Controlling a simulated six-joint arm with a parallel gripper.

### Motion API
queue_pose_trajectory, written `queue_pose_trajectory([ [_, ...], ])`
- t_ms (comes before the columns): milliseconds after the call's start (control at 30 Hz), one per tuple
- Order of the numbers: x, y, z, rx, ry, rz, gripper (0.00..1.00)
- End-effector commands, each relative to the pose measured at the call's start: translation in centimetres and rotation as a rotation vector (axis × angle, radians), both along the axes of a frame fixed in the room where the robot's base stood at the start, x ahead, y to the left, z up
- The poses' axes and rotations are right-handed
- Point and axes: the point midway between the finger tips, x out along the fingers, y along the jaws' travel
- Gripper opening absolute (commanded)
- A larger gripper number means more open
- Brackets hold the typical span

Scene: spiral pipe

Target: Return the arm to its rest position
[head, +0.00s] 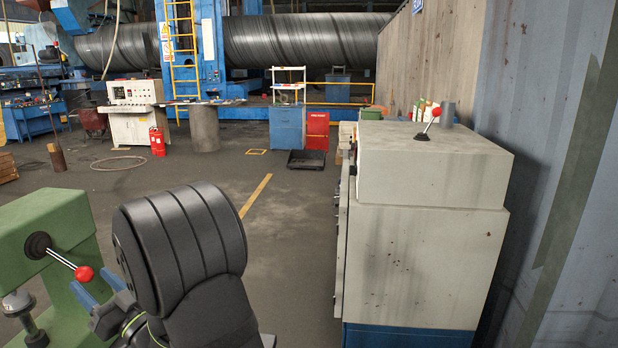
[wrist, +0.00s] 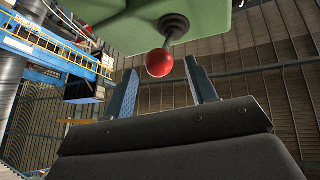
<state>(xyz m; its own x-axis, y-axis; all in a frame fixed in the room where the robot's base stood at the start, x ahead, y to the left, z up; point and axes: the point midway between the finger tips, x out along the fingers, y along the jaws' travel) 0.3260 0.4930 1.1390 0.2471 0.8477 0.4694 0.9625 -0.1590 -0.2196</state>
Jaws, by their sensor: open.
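My gripper (head: 98,290) is at the lower left of the head view, just below and beside a red lever knob (head: 84,273) on a green machine (head: 45,225). My black arm covers part of the view to its right. In the wrist view my two blue fingers (wrist: 162,90) stand apart with nothing between them. The red knob (wrist: 159,63) shows beyond and between the fingertips there, under the green machine body (wrist: 150,20). I cannot tell whether a finger touches the knob.
A grey cabinet (head: 420,250) with a red-knobbed lever (head: 428,125) on top stands at the right, beside a tall wall (head: 560,150). Open floor (head: 290,230) lies between it and my arm. A red canister (head: 157,141) and a control console (head: 133,110) stand farther back.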

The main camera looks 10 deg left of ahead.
Motion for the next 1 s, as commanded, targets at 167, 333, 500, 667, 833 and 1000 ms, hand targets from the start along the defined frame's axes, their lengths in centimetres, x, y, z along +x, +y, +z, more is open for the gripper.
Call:
queue_pose_trajectory([
  [167, 0.7, 2.7, 1.6, 0.003, -0.001, 0.001, 0.52],
  [333, 1.2, 4.2, 2.3, 0.002, -0.002, 0.0, 0.52],
  [500, 1.4, 4.7, 2.6, 0.001, 0.0, 0.0, 0.52],
  [667, 1.4, 4.7, 2.7, 0.001, 0.0, 0.0, 0.52],
  [833, 1.4, 4.7, 2.6, 0.001, 0.0, 0.0, 0.52],
  [1000, 1.1, 3.5, 1.9, 0.0, 0.001, -0.001, 0.52],
])
